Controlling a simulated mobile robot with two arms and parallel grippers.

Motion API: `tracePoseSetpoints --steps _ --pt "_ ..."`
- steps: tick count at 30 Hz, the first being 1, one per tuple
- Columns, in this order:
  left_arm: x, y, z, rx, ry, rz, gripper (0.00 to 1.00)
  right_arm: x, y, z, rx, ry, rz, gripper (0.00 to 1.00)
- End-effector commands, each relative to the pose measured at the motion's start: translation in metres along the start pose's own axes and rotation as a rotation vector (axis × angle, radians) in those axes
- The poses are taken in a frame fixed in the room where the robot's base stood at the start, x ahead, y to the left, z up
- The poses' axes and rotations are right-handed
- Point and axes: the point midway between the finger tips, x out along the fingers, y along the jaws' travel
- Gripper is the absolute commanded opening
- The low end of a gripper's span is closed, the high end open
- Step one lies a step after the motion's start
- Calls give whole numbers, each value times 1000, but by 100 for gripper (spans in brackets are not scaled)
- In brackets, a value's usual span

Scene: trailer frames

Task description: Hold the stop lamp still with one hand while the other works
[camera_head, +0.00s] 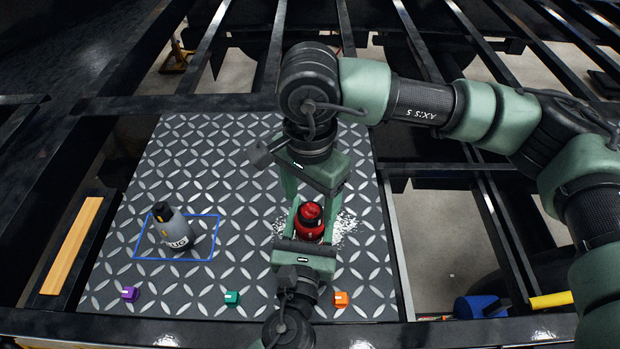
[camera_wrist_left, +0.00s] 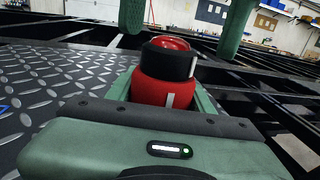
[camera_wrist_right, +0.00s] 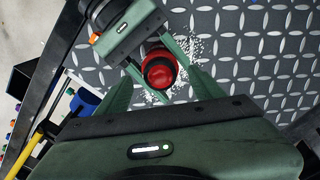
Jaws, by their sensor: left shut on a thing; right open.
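The stop lamp (camera_head: 309,232), red with a black band, stands on the dark diamond-tread plate (camera_head: 250,130). It also shows in the left wrist view (camera_wrist_left: 165,92) and the right wrist view (camera_wrist_right: 159,72). My left gripper (camera_head: 311,214) comes from the near side and is shut on the lamp, a finger on each side. My right gripper (camera_head: 314,194) is open and empty, just beyond and above the lamp, its fingers pointing down towards it. In the right wrist view the lamp lies between and past the right fingers (camera_wrist_right: 163,82). The lamp's base is partly hidden.
White specks (camera_head: 346,226) lie around the lamp. A grey bottle with a black and yellow top (camera_head: 174,228) stands within a blue outline (camera_head: 140,257). Purple (camera_head: 129,294), green (camera_head: 232,298) and orange (camera_head: 341,299) blocks lie along the near edge. Black frame beams with open gaps surround the plate.

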Motion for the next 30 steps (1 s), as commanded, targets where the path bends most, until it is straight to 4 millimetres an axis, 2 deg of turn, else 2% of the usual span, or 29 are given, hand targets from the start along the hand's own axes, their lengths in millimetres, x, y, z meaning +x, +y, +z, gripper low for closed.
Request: tracePoseSetpoints --steps 6,15,16,21,23,26,30 --pt "0 0 0 0 -1 0 5 18 0 0 1 -1 0 68" --pt "0 0 0 0 -1 0 5 21 0 0 1 0 -1 68" --pt "0 0 0 0 -1 0 5 21 0 0 1 0 -1 65" --pt "0 0 0 0 -1 0 5 21 0 0 1 0 -1 18" --pt "0 0 0 0 -1 0 5 21 0 0 1 0 -1 5" --pt "0 0 0 0 -1 0 5 21 0 0 19 0 -1 4" --pt "0 0 0 0 -1 0 5 21 0 0 186 -1 -1 4"
